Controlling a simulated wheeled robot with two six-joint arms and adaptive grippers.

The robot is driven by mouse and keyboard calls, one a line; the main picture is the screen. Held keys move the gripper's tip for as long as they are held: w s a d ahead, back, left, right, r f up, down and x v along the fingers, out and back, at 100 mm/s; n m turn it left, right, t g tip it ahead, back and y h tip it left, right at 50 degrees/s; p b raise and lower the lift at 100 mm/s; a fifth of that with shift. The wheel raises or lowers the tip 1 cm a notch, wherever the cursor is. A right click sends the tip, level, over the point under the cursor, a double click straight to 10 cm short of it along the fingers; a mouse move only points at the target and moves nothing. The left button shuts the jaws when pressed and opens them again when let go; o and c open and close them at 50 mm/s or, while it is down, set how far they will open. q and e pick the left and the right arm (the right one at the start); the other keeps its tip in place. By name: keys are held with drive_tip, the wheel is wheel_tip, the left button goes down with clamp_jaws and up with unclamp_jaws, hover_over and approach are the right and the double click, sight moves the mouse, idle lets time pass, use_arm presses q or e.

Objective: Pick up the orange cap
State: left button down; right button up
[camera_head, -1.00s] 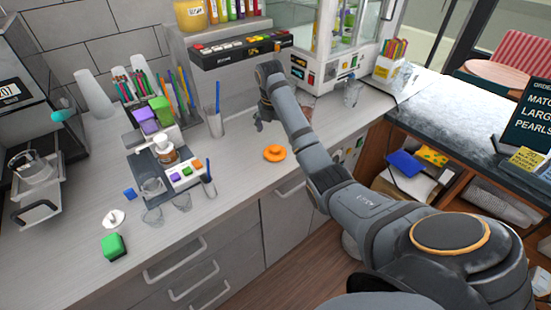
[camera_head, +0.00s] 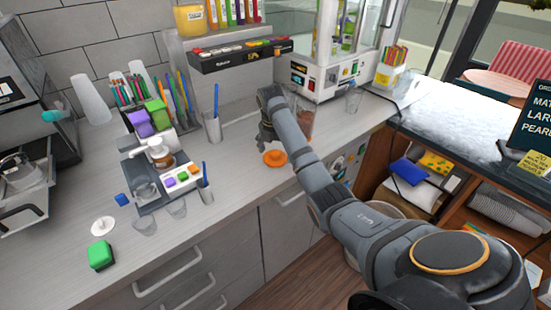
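The orange cap (camera_head: 274,158) is a round, low disc with a raised middle, lying on the light wood counter. My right gripper (camera_head: 266,143) is just behind and above it, pointing down, with its fingertips close to the cap's far side. The fingers look apart, with nothing seen between them. Whether they touch the cap cannot be told. My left gripper is out of the picture.
A clear cup with a blue straw (camera_head: 213,126) stands left of the gripper. The cup sealer (camera_head: 160,165) with coloured buttons is further left, near a green block (camera_head: 101,254). The counter (camera_head: 235,190) in front of the cap is clear.

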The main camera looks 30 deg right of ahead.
sight(276, 151)
drive_tip(key=c, duration=0.7)
drive_tip(key=shift+w+r, duration=0.1)
drive_tip(key=shift+r, duration=0.2)
wheel_tip(276, 151, up, 3)
drive_tip(key=shift+f, duration=0.15)
drive_tip(key=s+r+p, duration=0.3)
drive_tip(key=s+p, duration=0.1)
drive_tip(key=p, duration=0.1)
drive_tip(key=s+r+p, duration=0.3)
drive_tip(key=s+p, duration=0.2)
drive_tip(key=p, duration=0.1)
drive_tip(key=s+r+p, duration=0.3)
drive_tip(key=s+p, duration=0.2)
drive_tip(key=shift+r+p, duration=0.3)
drive_tip(key=shift+p, duration=0.05)
